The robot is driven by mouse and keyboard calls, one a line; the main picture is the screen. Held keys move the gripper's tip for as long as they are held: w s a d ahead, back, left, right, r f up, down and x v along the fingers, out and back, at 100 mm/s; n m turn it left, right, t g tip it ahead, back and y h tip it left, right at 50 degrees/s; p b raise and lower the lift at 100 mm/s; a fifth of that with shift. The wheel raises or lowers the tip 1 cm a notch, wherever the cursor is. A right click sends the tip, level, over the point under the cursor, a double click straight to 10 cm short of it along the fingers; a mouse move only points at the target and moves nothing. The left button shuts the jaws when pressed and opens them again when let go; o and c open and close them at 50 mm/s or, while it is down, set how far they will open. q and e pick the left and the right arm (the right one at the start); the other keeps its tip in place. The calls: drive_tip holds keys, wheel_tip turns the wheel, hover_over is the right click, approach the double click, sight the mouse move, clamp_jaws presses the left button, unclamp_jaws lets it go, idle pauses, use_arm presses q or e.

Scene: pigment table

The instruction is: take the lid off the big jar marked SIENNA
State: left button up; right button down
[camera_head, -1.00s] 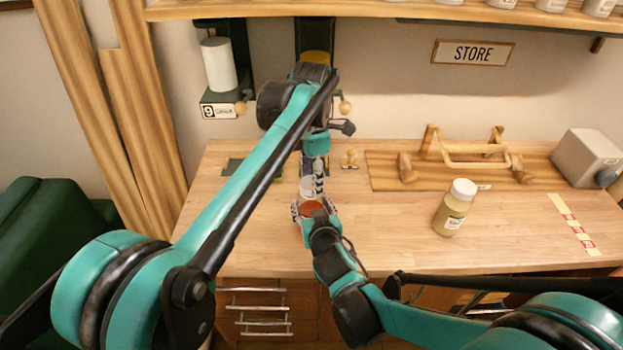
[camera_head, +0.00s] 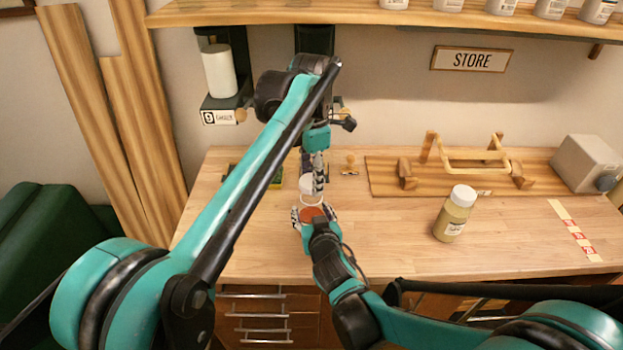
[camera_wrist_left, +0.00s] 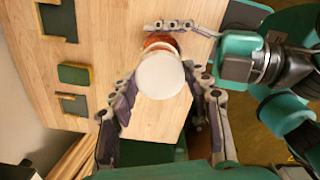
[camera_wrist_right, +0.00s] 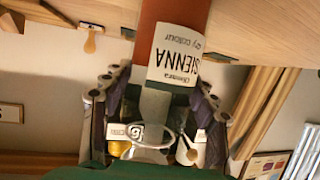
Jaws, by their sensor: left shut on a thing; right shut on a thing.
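The big SIENNA jar (camera_wrist_right: 178,45) is orange-brown, with its label upside down in the right wrist view. In the head view its orange body (camera_head: 313,213) and pale rim show near the front of the table. My right gripper (camera_head: 315,218) is shut on the jar, one finger on each side. The white lid (camera_wrist_left: 160,75) is between the fingers of my left gripper (camera_wrist_left: 158,86), which is shut on it. In the head view the lid (camera_head: 306,183) is above the jar, and the pale rim shows below it. The lid hides part of the jar in the left wrist view.
An ochre bottle with a white cap (camera_head: 455,213) stands to the right. Behind it are a wooden stand (camera_head: 465,155) on a board and a grey box (camera_head: 588,163). A marked strip (camera_head: 574,230) lies at the right. The table between jar and bottle is clear.

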use_arm(q)
wheel_tip(320, 180, up, 3)
drive_tip(key=shift+r, duration=0.15)
use_arm(e)
drive_tip(key=shift+c, duration=2)
unclamp_jaws()
drive_tip(key=v, duration=1.2)
